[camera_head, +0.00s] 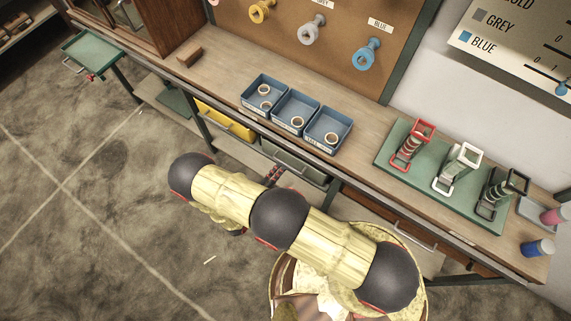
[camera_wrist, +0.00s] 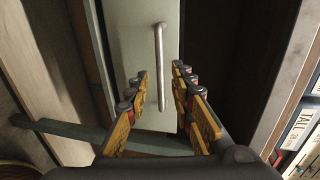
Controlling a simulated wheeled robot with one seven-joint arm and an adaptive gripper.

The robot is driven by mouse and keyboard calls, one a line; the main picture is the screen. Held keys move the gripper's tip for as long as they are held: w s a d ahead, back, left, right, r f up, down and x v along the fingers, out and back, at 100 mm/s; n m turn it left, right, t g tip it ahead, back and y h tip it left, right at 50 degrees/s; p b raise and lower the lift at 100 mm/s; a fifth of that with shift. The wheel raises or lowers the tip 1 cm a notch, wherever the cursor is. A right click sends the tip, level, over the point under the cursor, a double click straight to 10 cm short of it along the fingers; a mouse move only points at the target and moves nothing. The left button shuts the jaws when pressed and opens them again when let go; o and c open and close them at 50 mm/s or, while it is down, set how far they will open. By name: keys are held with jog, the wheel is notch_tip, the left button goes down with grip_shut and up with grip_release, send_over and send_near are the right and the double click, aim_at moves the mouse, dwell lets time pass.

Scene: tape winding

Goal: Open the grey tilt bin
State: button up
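The grey tilt bin (camera_head: 303,169) is under the bench, to the right of the yellow bin, in the head view. Its pale grey-green front (camera_wrist: 138,42) fills the upper middle of the wrist view and carries a long metal bar handle (camera_wrist: 159,50). My gripper (camera_wrist: 160,71) is open, with one finger on each side of the handle. I cannot tell whether either finger touches it. In the head view my gripper (camera_head: 273,175) is at the bin's left side, partly hidden by my arm. The bin looks shut.
The yellow bin (camera_head: 224,121) sits to the left under the bench. A wooden drawer with a handle (camera_head: 405,233) is to the right. Blue trays (camera_head: 341,118) with tape rolls stand on the bench above. The floor (camera_head: 90,210) in front is clear.

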aim_at(285, 164)
jog(key=shift+b+x, duration=0.45)
jog(key=shift+x, duration=2.35)
jog(key=shift+c, duration=1.4)
grip_shut()
